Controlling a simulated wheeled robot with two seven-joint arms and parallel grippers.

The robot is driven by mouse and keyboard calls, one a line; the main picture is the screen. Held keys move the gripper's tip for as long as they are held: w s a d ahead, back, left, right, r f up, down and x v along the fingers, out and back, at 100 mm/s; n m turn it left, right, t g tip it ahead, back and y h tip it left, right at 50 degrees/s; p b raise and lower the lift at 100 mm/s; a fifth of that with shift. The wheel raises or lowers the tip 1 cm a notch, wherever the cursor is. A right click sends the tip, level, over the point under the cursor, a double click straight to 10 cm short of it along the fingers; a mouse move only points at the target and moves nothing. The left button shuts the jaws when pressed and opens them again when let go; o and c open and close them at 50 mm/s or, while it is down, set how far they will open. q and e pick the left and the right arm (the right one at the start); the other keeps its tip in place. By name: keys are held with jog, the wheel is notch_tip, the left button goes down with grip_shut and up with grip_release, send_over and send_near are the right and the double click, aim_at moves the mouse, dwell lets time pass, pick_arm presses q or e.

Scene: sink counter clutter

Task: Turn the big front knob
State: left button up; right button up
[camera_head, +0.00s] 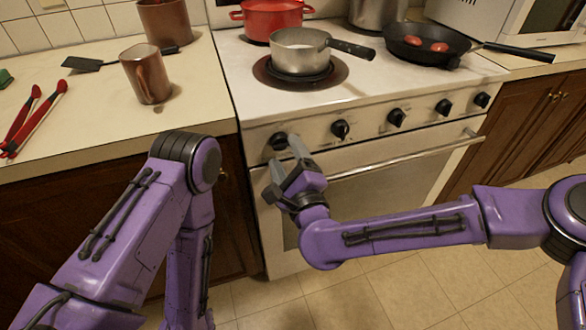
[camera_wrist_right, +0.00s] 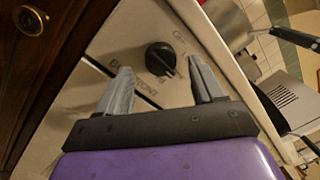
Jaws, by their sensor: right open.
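The stove (camera_head: 365,160) has a row of several black knobs along its pale front panel. The leftmost knob (camera_head: 279,141) is closest to my right gripper (camera_head: 283,155), which points at the panel from below it. In the right wrist view, a black round knob (camera_wrist_right: 160,57) with a ridge grip shows ahead, between the two grey fingers of my right gripper (camera_wrist_right: 158,68). The gripper is open and the fingers hold nothing. Whether they touch the knob I cannot tell. My left arm stands at the lower left, with its gripper out of view.
The oven door handle (camera_head: 400,157) runs just below the knobs, right of my gripper. A saucepan (camera_head: 299,52), a red pot (camera_head: 271,20) and a frying pan (camera_head: 420,46) stand on the stove. A brown mug (camera_head: 146,74) and red tongs (camera_head: 35,120) are on the left counter.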

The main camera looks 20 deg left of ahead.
jog(key=v, duration=0.8)
jog(key=shift+s+d+b, duration=0.3)
jog(key=shift+b, duration=0.15)
